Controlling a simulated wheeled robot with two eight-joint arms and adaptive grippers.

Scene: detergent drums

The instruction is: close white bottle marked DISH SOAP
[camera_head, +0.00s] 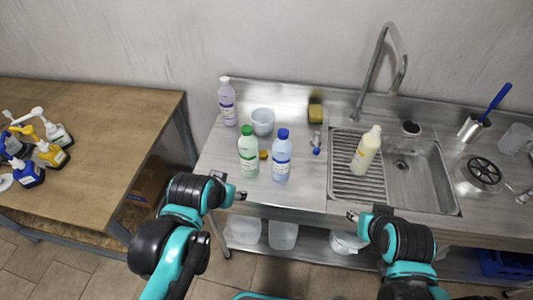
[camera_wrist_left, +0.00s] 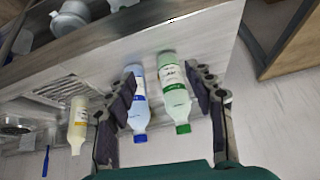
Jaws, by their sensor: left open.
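No DISH SOAP lettering is legible, so I cannot tell which bottle carries it. On the steel counter stand a pale bottle with a green cap (camera_head: 248,152), a pale blue bottle with a blue cap (camera_head: 281,157) and a pale lavender bottle with a white cap (camera_head: 227,102). The green-capped bottle (camera_wrist_left: 174,90) and the blue bottle (camera_wrist_left: 138,103) show upside down between the fingers in the left wrist view. My left gripper (camera_head: 241,196) is open and empty at the counter's front edge. My right gripper (camera_head: 352,216) is near the front edge below the sink; its opening is unclear.
A pale yellow bottle (camera_head: 367,150) stands at the sink's ribbed drainer (camera_head: 350,185). A bowl (camera_head: 263,121), a yellow-and-dark sponge (camera_head: 315,113) and a small yellow item (camera_head: 263,155) are near the bottles. A wooden table (camera_head: 100,115) stands left, beyond a gap.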

